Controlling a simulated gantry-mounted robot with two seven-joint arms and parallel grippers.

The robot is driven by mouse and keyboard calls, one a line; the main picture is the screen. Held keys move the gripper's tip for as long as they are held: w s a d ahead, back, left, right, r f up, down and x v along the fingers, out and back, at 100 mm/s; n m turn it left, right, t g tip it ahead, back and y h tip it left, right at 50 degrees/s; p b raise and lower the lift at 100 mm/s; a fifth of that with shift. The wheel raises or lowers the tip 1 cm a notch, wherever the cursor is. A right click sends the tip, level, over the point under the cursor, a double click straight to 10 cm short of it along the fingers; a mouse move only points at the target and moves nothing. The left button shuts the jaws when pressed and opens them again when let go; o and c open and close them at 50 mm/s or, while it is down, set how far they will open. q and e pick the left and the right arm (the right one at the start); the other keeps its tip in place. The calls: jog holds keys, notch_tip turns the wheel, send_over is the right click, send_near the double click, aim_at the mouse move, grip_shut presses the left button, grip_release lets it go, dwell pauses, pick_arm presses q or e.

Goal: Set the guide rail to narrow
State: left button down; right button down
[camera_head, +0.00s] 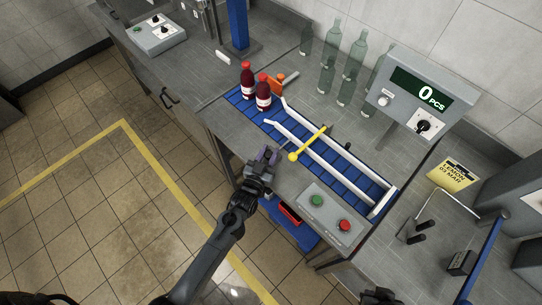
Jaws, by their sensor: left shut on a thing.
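The guide rail is a pair of long white rails (303,149) over a blue conveyor belt (346,167). A yellow bar with a ball end (293,157) crosses the rails. My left gripper (266,157) is at the belt's front side, left of the yellow ball and apart from it. It is shut on a small purple piece (268,154), largely hidden by the fingers. A thin rod seems to run from there toward the near rail. My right gripper (380,295) is at the bottom edge, partly cut off, and its fingers are unclear.
Two red bottles (264,92) stand at the belt's left end, beside an orange part (280,84). Several clear bottles (346,78) stand behind. A counter display (421,93) reads 0 PCS. A button box (330,215) with green and red buttons sits at the front right.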

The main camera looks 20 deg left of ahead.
pick_arm(q)
jog(key=c, duration=1.2)
grip_release()
jog(key=shift+d+r, duration=0.1)
jog(key=shift+r, duration=0.05)
jog(key=o, duration=0.3)
jog(key=shift+w, duration=0.2)
jog(key=shift+o, duration=0.2)
jog(key=shift+s, duration=0.15)
jog(key=s, duration=1)
jog(key=shift+s+p, duration=0.3)
